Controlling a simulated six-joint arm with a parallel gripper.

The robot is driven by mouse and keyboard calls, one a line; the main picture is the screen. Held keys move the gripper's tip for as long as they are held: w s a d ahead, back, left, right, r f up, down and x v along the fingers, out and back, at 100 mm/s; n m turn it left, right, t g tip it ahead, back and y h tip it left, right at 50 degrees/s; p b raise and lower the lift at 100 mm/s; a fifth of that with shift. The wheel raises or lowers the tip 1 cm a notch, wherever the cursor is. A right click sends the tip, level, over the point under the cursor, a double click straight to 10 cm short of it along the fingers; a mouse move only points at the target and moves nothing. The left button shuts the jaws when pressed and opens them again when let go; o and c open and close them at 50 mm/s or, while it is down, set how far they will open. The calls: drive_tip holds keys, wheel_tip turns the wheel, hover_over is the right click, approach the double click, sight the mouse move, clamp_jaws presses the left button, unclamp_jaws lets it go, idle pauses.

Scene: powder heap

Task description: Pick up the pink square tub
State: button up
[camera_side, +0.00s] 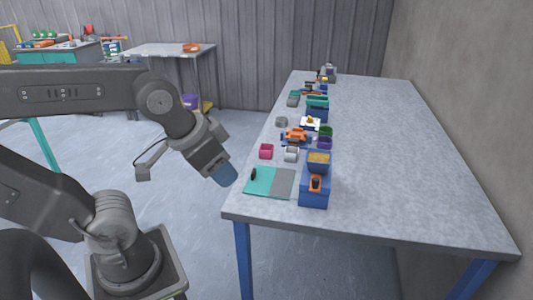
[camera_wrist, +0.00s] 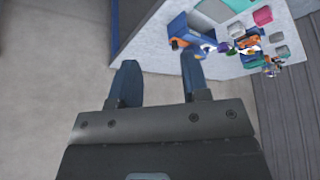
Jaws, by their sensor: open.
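The pink square tub (camera_side: 266,151) stands on the grey table near its left edge, just behind the teal and grey mat. In the wrist view a pink thing (camera_wrist: 262,16), likely the same tub, shows at the top right. My gripper (camera_side: 226,178) is off the table's left edge, to the left of the mat and apart from the tub. In the wrist view my gripper (camera_wrist: 160,80) has its two blue fingers spread, with nothing between them.
The teal and grey mat (camera_side: 262,181) lies at the table's near left corner with a small black item on it. A blue box (camera_side: 314,191) stands to its right. Orange, green and purple items stand behind the tub. The right of the table (camera_side: 400,170) is clear.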

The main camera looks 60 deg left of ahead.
idle(0.4)
drive_tip(key=o, duration=0.7)
drive_tip(key=n+g+y, duration=0.2)
drive_tip(key=n+y, duration=0.1)
drive_tip(key=n, duration=0.6)
hover_over(266, 151)
drive_tip(key=s+d, duration=0.2)
drive_tip(key=s, duration=0.1)
wheel_tip(266, 151, down, 10)
drive_tip(key=x, duration=0.8)
drive_tip(key=shift+f, duration=0.1)
drive_tip(key=shift+x, duration=3.15)
